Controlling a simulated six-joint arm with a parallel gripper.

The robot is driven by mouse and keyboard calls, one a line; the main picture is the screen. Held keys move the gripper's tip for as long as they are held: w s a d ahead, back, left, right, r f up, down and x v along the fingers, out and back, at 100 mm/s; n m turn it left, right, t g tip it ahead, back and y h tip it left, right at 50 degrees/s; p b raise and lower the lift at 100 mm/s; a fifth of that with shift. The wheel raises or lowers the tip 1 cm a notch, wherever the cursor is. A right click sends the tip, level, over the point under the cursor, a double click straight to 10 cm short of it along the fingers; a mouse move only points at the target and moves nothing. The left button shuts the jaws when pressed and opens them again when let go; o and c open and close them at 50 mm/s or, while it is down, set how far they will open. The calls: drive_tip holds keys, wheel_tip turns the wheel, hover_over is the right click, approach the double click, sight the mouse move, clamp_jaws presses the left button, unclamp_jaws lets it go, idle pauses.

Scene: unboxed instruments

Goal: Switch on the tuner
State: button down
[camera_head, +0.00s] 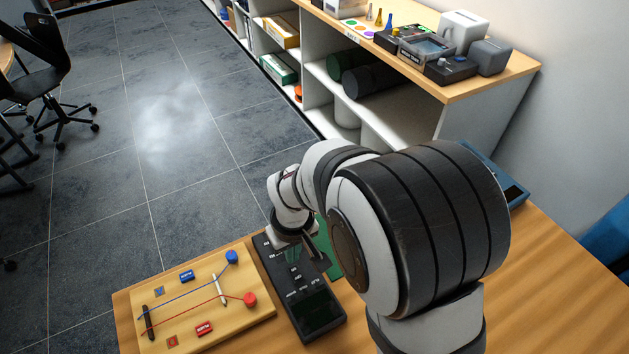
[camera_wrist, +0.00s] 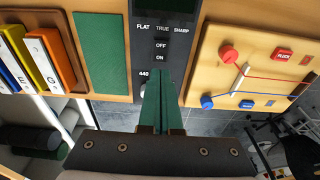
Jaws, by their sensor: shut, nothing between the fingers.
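The tuner (camera_head: 318,318) is a long black box on the wooden table, between a string board and a green panel. In the wrist view the tuner (camera_wrist: 143,50) shows the words FLAT, TRUE, SHARP, OFF, ON and 440. My gripper (camera_head: 316,260) is shut and empty, over the far half of the tuner. In the wrist view my gripper (camera_wrist: 166,72) has its fingertips just below the ON label. I cannot tell whether the tips touch the tuner.
The string board (camera_head: 190,335) with red and blue knobs lies close left of the tuner. A green panel (camera_wrist: 103,50) lies on its other side, with coloured lettered blocks (camera_wrist: 46,55) beyond. A shelf unit (camera_head: 480,85) stands behind.

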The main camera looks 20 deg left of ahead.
sight(293, 268)
drive_tip(key=f, duration=0.4)
drive_tip(key=shift+w+a+f, duration=0.2)
drive_tip(key=shift+w+f, duration=0.05)
drive_tip(key=shift+f, duration=0.15)
drive_tip(key=shift+f, duration=0.15)
drive_tip(key=shift+s+d+r, duration=0.25)
drive_tip(key=shift+s+d, duration=0.25)
wheel_tip(293, 268, up, 14)
drive_tip(key=w+a, duration=0.1)
idle(0.5)
